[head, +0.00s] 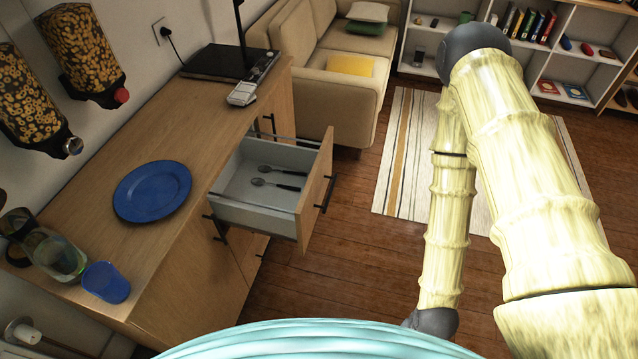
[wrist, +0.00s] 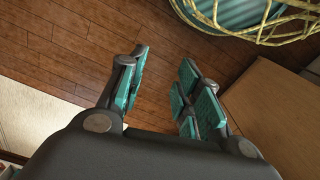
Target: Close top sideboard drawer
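The top sideboard drawer (head: 317,190) is pulled out of the wooden sideboard (head: 190,235) in the head view. Its front carries a dark bar handle (head: 326,190). Two spoons with dark handles (head: 278,178) lie inside the grey drawer box. In the wrist view my gripper (wrist: 160,85) is open and empty, its teal-padded fingers apart above the wooden floor. In the head view my arm hangs to the right of the drawer, with a gap between them, and the gripper itself is hidden. A wooden surface, perhaps the sideboard, shows at the right of the wrist view (wrist: 280,110).
On the sideboard top are a blue plate (head: 152,191), a blue cup (head: 106,282), a glass bottle (head: 55,255) and a remote-like device (head: 242,94). A sofa (head: 325,70) stands beyond. Open floor (head: 355,260) and a striped rug (head: 405,160) lie right of the drawer.

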